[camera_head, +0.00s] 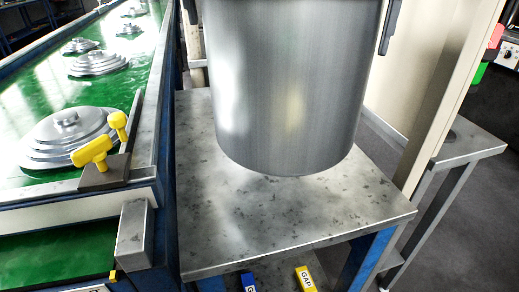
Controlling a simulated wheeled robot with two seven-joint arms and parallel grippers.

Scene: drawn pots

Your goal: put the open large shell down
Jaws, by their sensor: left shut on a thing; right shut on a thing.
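The large shell (290,80) is a tall, brushed-metal cylinder, upright over the middle and back of the metal table (340,215). Its top and opening are cut off by the upper edge of the picture. A dark side piece, which looks like a handle, shows at its upper left and another at its upper right. Its round bottom edge is over the tabletop; I cannot tell whether it touches or hangs slightly above. Neither of my grippers can be made out in this view.
On the left, a green conveyor (45,165) carries several stepped metal lids (66,140). A yellow knobbed device (95,152) stands at its near corner. A cream post (455,90) and a side table (468,146) are on the right. The tabletop's front is bare.

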